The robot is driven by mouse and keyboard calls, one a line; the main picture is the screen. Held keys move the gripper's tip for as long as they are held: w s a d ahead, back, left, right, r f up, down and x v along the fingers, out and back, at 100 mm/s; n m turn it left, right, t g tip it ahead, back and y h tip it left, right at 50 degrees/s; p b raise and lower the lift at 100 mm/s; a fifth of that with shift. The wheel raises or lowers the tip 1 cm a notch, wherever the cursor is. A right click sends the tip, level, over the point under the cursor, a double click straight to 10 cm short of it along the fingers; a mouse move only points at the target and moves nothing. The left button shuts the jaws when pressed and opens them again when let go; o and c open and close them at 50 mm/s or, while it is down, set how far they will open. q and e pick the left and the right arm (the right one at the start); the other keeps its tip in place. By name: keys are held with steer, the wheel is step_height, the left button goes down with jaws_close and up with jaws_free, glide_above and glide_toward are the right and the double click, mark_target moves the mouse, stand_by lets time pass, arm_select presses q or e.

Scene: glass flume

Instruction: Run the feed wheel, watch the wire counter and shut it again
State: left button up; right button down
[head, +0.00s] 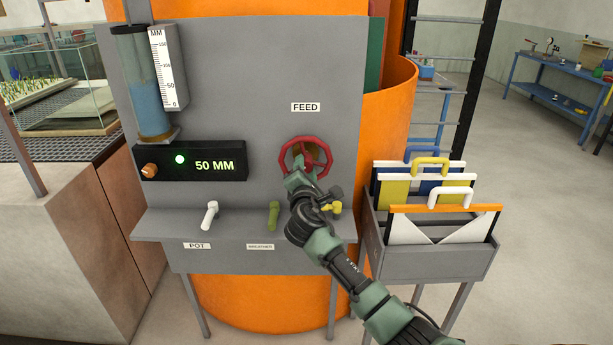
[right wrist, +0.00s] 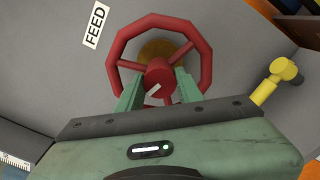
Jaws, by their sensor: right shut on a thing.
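The red feed wheel (head: 306,156) is on the grey panel under the FEED label (head: 306,107). My right gripper (head: 297,172) is at the wheel; in the right wrist view its two fingers (right wrist: 158,88) are shut on the red hub of the wheel (right wrist: 122,48). A white mark shows on the hub. The wire counter (head: 190,161) at the panel's left reads 50 MM, with a green light lit and an orange knob at its left. A clear cylinder with blue water (head: 146,95) stands above it beside an MM scale (head: 168,75). My left gripper is not in view.
A white lever (head: 210,214) over the POT label, a green lever (head: 273,215) and a yellow lever (head: 336,208) sit on the ledge below. A grey rack (head: 440,264) with handled boards stands right of the panel. A glass tank (head: 75,85) is at left.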

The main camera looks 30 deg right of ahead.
steer(key=shift+m+b, duration=3.45)
steer(key=shift+m, duration=3.55)
steer(key=c, duration=0.9)
jaws_free()
steer(key=shift+c, duration=0.2)
steer(key=b+v, duration=0.1)
steer(key=v, duration=0.6)
steer(key=shift+s+a, duration=0.25)
steer(key=shift+s, duration=0.05)
